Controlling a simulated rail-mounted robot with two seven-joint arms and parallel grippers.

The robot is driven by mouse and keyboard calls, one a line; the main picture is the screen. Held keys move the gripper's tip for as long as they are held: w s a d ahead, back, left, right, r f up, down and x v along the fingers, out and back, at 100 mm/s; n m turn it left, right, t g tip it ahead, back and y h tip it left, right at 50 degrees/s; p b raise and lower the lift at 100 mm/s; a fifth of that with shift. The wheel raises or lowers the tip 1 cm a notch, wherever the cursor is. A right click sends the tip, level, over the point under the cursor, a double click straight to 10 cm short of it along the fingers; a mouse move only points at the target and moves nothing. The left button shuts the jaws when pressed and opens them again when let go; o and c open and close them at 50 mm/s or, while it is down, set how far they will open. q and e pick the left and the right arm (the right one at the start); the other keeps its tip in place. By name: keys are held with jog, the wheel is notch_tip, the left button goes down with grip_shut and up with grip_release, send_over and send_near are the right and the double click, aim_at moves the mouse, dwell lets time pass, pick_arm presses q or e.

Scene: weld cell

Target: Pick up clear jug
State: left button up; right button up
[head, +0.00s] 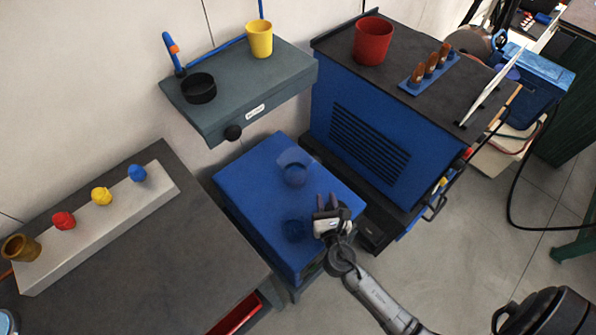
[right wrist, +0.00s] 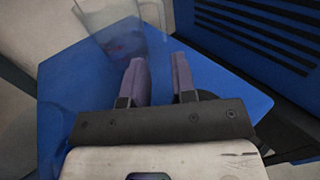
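The clear jug (head: 296,168) stands on the blue-topped stand (head: 245,183) in the middle of the head view. It is see-through, so its outline is faint. My right gripper (head: 326,203) is over the right side of the stand, in front and to the right of the jug. In the right wrist view the jug (right wrist: 125,32) shows at the top, beyond the fingertips and mostly to their left. The two fingers of the right gripper (right wrist: 159,62) are apart with nothing between them. My left gripper is not in view.
A blue cabinet (head: 365,130) stands right behind the stand, with a red cup (head: 372,42) on top. A grey wall shelf (head: 240,85) holds a yellow cup (head: 259,39) and a black bowl (head: 199,89).

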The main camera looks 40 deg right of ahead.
jog(key=x, duration=0.5)
jog(key=shift+w+d, duration=0.1)
jog(key=shift+w, duration=0.1)
jog(key=b+x, duration=0.2)
jog(key=x, duration=0.2)
jog(key=shift+d+f, duration=0.1)
jog(key=shift+d, duration=0.05)
jog(key=shift+w+d, duration=0.3)
jog(key=shift+w, duration=0.25)
grip_shut()
